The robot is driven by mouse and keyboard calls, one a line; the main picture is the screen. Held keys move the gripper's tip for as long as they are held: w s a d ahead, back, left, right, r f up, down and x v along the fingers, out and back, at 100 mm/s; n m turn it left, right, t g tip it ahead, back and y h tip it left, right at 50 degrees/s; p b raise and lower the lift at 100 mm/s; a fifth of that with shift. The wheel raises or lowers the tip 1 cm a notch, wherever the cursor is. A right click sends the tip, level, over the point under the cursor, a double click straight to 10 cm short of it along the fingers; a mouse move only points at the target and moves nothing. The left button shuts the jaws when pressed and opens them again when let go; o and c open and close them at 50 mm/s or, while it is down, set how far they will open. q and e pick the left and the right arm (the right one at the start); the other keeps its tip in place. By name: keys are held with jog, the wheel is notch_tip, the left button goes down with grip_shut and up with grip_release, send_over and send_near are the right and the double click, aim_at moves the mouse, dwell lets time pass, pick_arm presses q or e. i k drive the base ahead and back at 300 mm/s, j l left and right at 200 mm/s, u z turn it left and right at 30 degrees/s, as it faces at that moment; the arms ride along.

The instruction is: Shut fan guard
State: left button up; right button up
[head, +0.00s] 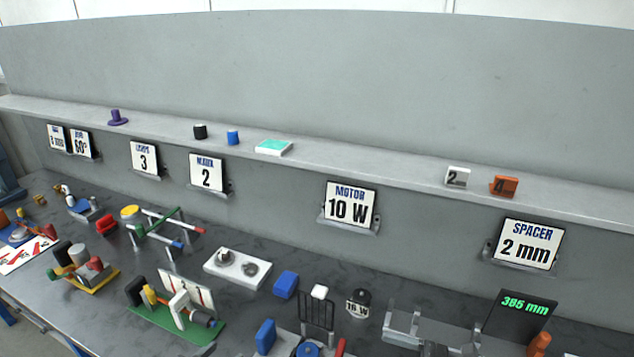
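A black barred grille (317,312), which looks like the fan guard, stands upright near the front of the bench. A white block (319,291) is at its top edge. Below and in front of it is a grey base (283,344) with a round blue part (308,349), perhaps the fan, cut off by the lower picture edge. The grille stands up behind the blue part and does not cover it. Neither of my grippers is in view.
Blue blocks (285,284) (265,336) stand left of the grille. A red part (340,347) is in front. A metal fixture (430,331) and green display (519,316) stand further right.

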aim_at(319, 291)
jog(key=k+j, duration=0.25)
jog(key=k, duration=0.15)
jog(key=k+j, duration=0.25)
jog(key=k, duration=0.15)
